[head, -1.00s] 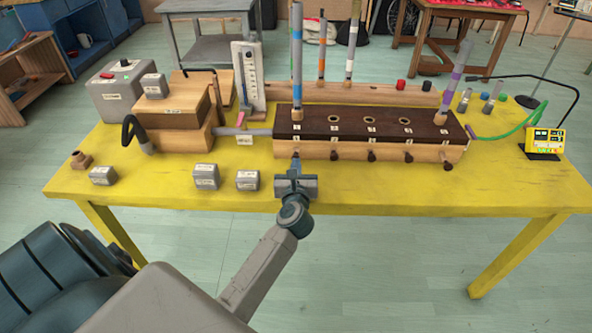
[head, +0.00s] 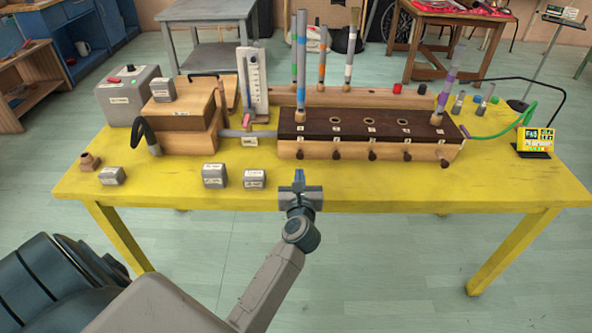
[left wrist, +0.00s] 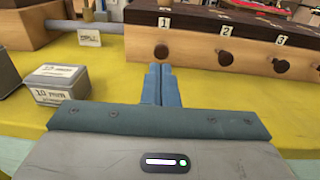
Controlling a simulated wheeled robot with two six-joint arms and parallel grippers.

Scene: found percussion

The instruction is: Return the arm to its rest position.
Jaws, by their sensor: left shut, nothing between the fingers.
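My left gripper (head: 299,178) is shut and empty. In the head view it is over the front edge of the yellow table (head: 390,190), in front of the left end of the dark-topped wooden chest (head: 350,153). The knob below label 1 (left wrist: 161,51) is just beyond the fingertips. My right gripper is not in view.
Small grey blocks (head: 214,176) stand left of the gripper. Coloured pipes (head: 301,65) stand upright on the chest. A stacked wooden bellows box (head: 180,115) and grey box (head: 128,92) are at left. A small yellow device (head: 535,140) stands at right. The front table strip right of my gripper is clear.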

